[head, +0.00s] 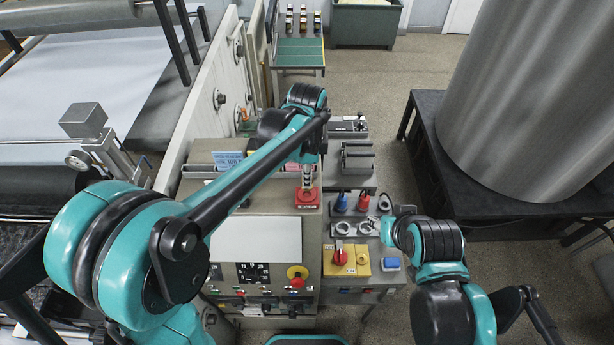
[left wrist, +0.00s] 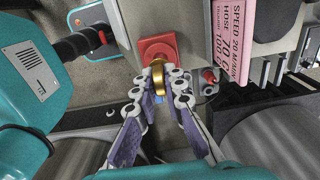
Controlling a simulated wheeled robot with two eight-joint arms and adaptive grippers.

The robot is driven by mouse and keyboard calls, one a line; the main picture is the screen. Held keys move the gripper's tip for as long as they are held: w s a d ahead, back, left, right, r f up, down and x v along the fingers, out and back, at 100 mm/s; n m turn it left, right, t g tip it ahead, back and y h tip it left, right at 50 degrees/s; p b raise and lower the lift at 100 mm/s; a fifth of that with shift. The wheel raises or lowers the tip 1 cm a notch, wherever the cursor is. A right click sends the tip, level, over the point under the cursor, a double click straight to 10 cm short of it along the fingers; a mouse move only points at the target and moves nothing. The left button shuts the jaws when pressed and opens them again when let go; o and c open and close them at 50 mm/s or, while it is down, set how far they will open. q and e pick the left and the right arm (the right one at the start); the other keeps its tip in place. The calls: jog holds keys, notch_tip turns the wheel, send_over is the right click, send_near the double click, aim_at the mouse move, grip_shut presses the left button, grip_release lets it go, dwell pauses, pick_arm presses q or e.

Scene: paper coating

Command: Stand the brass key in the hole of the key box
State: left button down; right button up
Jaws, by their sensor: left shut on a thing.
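The brass key (left wrist: 158,76) shows in the left wrist view as a gold round piece between the fingertips of my left gripper (left wrist: 167,84). The gripper is shut on it. The red key box (left wrist: 157,50) is just beyond the key in that view. In the head view the red key box (head: 307,200) sits on the grey console, with my left gripper (head: 308,178) right above it, pointing down. The hole and the key's lower end are hidden, so I cannot tell whether the key is in the hole. My right arm is at lower right; its gripper does not show.
Right of the console a bench holds blue and red-handled items (head: 341,203), metal rings and a yellow plate (head: 348,260) with a red knob. Cards (head: 228,160) stand behind the console's top. A big grey roll (head: 530,90) stands on a black base at right.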

pick_arm(q)
jog(key=shift+f+b, duration=1.4)
jog(key=shift+f, duration=0.3)
jog(key=c, duration=1.5)
grip_release()
jog(key=shift+r, duration=0.15)
notch_tip(320, 180, up, 12)
jog(key=shift+f, duration=0.15)
